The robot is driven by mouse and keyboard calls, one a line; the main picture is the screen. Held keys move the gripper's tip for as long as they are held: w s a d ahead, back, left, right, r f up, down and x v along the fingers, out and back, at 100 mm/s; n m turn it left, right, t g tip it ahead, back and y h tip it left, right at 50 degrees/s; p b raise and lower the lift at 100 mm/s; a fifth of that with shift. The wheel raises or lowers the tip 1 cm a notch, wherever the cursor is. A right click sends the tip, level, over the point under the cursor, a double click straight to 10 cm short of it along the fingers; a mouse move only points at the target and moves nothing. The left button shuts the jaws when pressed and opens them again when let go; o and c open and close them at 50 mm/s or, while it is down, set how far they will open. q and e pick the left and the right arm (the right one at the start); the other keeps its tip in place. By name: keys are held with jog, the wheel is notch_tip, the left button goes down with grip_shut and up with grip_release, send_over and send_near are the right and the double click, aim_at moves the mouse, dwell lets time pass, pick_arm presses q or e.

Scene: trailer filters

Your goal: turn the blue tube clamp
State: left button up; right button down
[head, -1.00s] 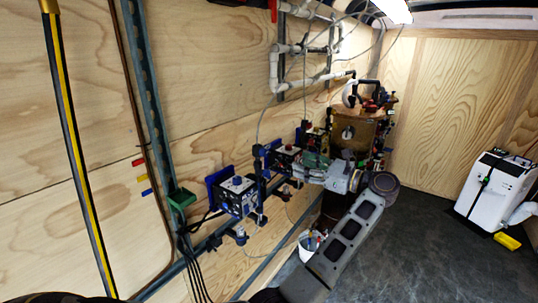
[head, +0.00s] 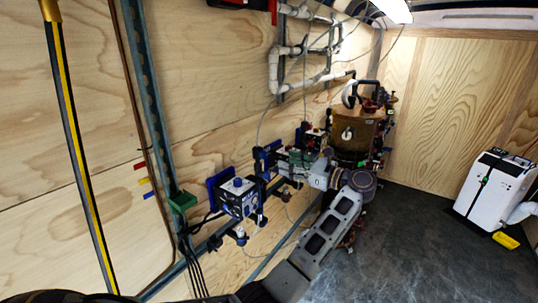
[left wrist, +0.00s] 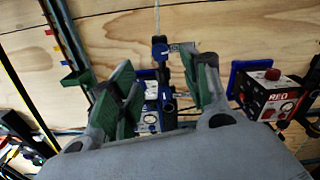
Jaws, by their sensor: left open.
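A blue clamp-like part (left wrist: 160,52) stands upright on a thin line against the plywood wall in the left wrist view. I take it for the blue tube clamp. It shows between the spread, green-padded fingers of my left gripper (left wrist: 167,76), and contact cannot be told. In the head view my left gripper (head: 297,160) is at the row of wall-mounted boxes, where it hides part of the middle one. The clamp cannot be made out clearly there. My right gripper is out of view.
A blue box (head: 238,197) on a rail is left of the gripper. A box marked RED (left wrist: 270,93) is close on its right. A brown tank (head: 352,135) stands beyond. A white machine (head: 495,185) is at right; the dark floor (head: 420,250) between is clear.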

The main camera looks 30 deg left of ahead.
aim_at(266, 155)
pick_arm(q)
jog(key=a, duration=0.2)
jog(key=a+p, duration=0.1)
jog(key=a, duration=0.1)
jog(key=a+p, duration=0.1)
jog(key=a, duration=0.1)
jog(key=shift+w+r, duration=0.1)
jog(key=shift+w, duration=0.15)
jog(key=shift+w+a+p, duration=0.1)
jog(key=shift+a+p, duration=0.3)
jog(key=shift+a, duration=0.95)
jog(key=c, duration=1)
